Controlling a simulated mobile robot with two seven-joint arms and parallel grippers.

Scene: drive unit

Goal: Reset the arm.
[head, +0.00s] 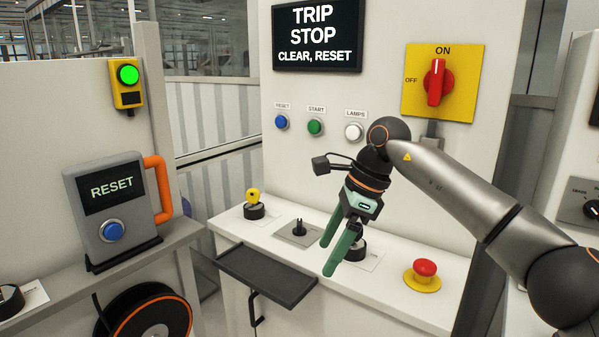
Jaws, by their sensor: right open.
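My right gripper (342,252) is open, with its two green fingers pointing down over the white console shelf (380,293). Nothing shows between its fingers. Its arm comes in from the right. A black round part on the shelf is partly hidden behind the fingers. On the panel above are a blue RESET button (281,122), a green START button (315,127) and a white LAMPS button (354,132). A screen (317,36) reads "TRIP STOP CLEAR, RESET". A grey box (112,213) with a RESET display and a blue button (113,231) stands at left. My left gripper is out of view.
A red rotary switch (435,82) on a yellow plate points to ON. A red mushroom button (425,268), a small lever (299,228) and a yellow-topped part (253,197) stand on the shelf. A dark tray (267,275) juts out in front. A green lamp (128,75) glows at left.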

